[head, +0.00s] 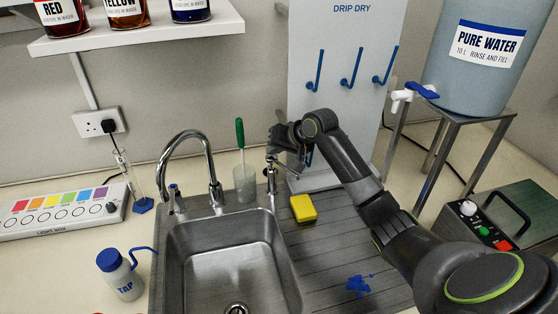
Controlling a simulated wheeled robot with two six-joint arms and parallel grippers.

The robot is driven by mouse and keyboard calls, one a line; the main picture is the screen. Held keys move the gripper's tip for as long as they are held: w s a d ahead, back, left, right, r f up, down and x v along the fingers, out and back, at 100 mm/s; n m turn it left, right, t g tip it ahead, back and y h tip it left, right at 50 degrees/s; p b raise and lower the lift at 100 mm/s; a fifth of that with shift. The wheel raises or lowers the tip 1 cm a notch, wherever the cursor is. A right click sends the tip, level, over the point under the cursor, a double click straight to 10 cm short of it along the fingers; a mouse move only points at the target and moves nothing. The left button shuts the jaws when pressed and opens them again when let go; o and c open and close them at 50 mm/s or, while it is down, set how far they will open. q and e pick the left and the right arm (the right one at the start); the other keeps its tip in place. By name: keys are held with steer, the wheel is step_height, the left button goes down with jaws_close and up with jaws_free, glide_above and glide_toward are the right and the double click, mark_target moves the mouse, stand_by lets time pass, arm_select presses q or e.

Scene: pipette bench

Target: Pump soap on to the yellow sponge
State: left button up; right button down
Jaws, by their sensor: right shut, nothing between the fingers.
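The yellow sponge (303,209) lies on the grey ribbed drainboard, just right of the sink's back right corner. A metal soap pump (271,180) stands upright at the back right of the sink, left of the sponge. My right gripper (275,150) is shut and empty at the top of the pump, its arm reaching in from the lower right. I cannot tell whether it touches the pump head, which it partly hides. No soap shows on the sponge. My left gripper is out of view.
The steel sink (225,255) and its tall tap (212,165) lie left of the pump. A beaker with a green-handled brush (241,150) stands behind. A drip-dry panel (335,50) rises close behind my gripper.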

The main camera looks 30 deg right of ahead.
mark_target(275, 157)
steer(key=shift+f, duration=0.5)
stand_by(0.3)
steer(key=shift+p, duration=0.3)
steer(key=shift+r+p, duration=0.45)
steer(key=shift+p, duration=0.4)
step_height(275, 157, up, 6)
steer(key=p, duration=0.7)
steer(key=shift+r, duration=0.1)
